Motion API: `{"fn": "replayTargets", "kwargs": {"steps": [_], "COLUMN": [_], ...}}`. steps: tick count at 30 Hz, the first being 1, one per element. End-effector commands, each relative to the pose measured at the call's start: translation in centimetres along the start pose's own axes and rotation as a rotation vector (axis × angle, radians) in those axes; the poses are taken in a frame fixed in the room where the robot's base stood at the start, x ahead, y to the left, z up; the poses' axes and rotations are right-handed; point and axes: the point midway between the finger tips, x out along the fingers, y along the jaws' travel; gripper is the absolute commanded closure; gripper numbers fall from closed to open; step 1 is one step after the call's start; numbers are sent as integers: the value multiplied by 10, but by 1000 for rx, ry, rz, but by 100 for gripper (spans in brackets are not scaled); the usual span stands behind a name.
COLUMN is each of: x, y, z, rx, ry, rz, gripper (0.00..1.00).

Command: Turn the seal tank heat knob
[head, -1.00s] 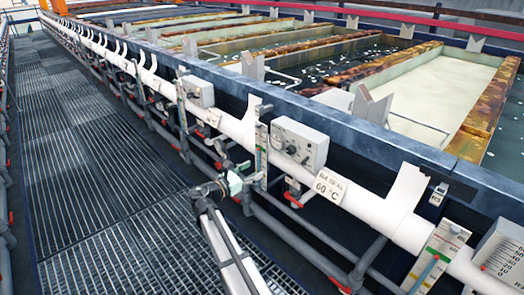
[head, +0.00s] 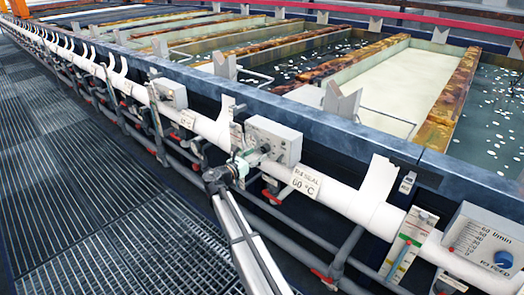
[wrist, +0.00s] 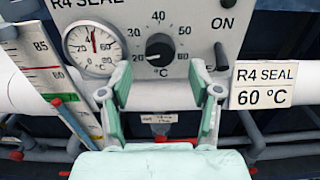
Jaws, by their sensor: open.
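The seal tank heat knob (wrist: 159,48) is a small black dial on the grey R4 SEAL control box (wrist: 195,15). My gripper (wrist: 159,70) is open in the wrist view, with one pale green finger on each side just below the knob. Nothing is between the fingers, and they appear apart from the knob. In the head view my gripper (head: 246,163) covers part of the box face, so the knob cannot be made out there.
A round gauge (wrist: 92,48) sits left of the knob, and an ON switch (wrist: 217,22) is at upper right. A sign (wrist: 262,85) reads R4 SEAL 60 °C. A white pipe (head: 340,199) runs below the box, with red-handled valves underneath. Walkway grating (head: 90,190) is clear.

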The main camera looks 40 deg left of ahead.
Motion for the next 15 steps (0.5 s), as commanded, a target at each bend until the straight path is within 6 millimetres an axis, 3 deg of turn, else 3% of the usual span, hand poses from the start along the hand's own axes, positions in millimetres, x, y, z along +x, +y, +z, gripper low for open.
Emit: {"fn": "replayTargets", "kwargs": {"steps": [6, 15], "x": [30, 40], "y": [1, 0], "z": [0, 0], "rx": [0, 0], "ry": [0, 0], "rz": [-1, 0], "gripper": [37, 37]}}
